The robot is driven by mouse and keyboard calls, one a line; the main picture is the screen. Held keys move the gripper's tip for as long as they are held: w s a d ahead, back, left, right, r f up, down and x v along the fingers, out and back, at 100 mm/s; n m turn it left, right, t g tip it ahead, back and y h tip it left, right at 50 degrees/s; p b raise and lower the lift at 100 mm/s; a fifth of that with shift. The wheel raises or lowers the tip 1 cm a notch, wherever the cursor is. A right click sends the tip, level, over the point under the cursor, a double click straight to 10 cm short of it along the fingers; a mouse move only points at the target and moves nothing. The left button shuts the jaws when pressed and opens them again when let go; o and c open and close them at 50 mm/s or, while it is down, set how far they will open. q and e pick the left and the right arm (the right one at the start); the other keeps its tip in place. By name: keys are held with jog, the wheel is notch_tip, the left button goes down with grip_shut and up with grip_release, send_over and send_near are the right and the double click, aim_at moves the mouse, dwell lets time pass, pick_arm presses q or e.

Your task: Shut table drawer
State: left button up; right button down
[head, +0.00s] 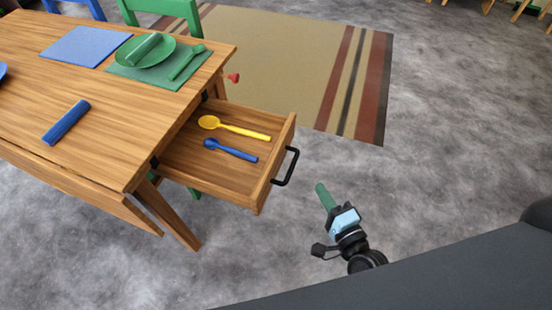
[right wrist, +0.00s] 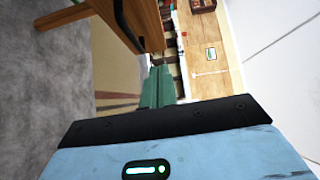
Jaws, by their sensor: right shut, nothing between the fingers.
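The wooden table drawer (head: 225,165) stands pulled out from the end of the table (head: 110,110). A yellow spoon (head: 235,127) and a blue spoon (head: 230,150) lie in it. Its black handle (head: 288,167) is on the drawer front. My right gripper (head: 321,188), with green fingers, is shut and empty. It is in front of the drawer, to the lower right of the handle and apart from it. In the right wrist view the shut fingers (right wrist: 158,80) point toward the top, and the wooden drawer front (right wrist: 147,22) is at upper left. My left gripper is not in view.
On the table lie a green plate (head: 147,60) on a green mat (head: 180,78), a blue mat (head: 85,46) and a blue roll (head: 66,122). Green and blue chairs stand behind. A striped rug (head: 290,60) lies beyond the drawer. Grey floor at right is free.

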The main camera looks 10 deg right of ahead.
jog(key=shift+w+a+r, duration=0.1)
jog(key=shift+w+r, duration=0.05)
jog(key=shift+w, duration=0.3)
send_near(282, 145)
jog(key=w+d, duration=0.2)
jog(key=w, duration=0.2)
jog(key=shift+w+a, duration=0.55)
jog(key=shift+a, duration=0.35)
jog(key=shift+w+a, duration=0.4)
jog(key=shift+a, duration=0.25)
jog(key=shift+a, duration=0.1)
